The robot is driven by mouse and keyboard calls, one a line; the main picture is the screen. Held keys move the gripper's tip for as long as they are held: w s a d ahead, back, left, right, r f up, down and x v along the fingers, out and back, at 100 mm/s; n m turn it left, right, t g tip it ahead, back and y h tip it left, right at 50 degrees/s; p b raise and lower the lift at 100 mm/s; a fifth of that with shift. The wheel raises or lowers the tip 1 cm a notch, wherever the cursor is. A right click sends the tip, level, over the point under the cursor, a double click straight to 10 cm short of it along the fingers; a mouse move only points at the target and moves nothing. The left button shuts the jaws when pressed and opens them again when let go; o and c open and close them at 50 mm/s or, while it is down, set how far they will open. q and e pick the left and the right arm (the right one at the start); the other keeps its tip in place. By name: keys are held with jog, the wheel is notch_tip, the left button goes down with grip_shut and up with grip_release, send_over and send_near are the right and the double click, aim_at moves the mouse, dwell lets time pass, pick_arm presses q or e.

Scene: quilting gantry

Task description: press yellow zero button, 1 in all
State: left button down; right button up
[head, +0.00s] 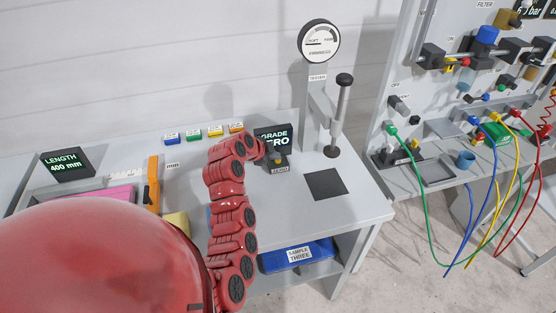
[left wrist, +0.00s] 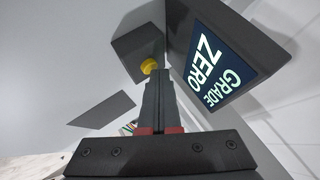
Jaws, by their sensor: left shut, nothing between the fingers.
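The yellow zero button (left wrist: 149,66) shows in the left wrist view on a dark box (left wrist: 138,50), right at the tips of my left gripper (left wrist: 157,75). The fingers are shut with nothing between them and partly cover the button. I cannot tell whether they touch it. In the head view the box with its ZERO label (head: 280,170) stands on the table, and my left gripper (head: 277,157) is over it. A display (head: 273,138) behind it reads GRADE ZERO; it also shows in the left wrist view (left wrist: 219,66). My right gripper is not in view.
A tester stand with a round gauge (head: 319,41) and a black-knobbed lever (head: 343,110) rises to the right of the box. A dark square pad (head: 325,184) lies in front of it. A hose panel (head: 470,75) stands at right.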

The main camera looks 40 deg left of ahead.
pick_arm(q)
jog(key=shift+f, duration=0.15)
dwell(0.4)
jog(key=shift+a+r+b, duration=0.1)
jog(key=shift+r+b, duration=0.3)
jog(key=shift+r, duration=0.6)
notch_tip(320, 180, up, 5)
jog(key=shift+b, duration=0.45)
jog(key=shift+f, duration=0.1)
dwell(0.4)
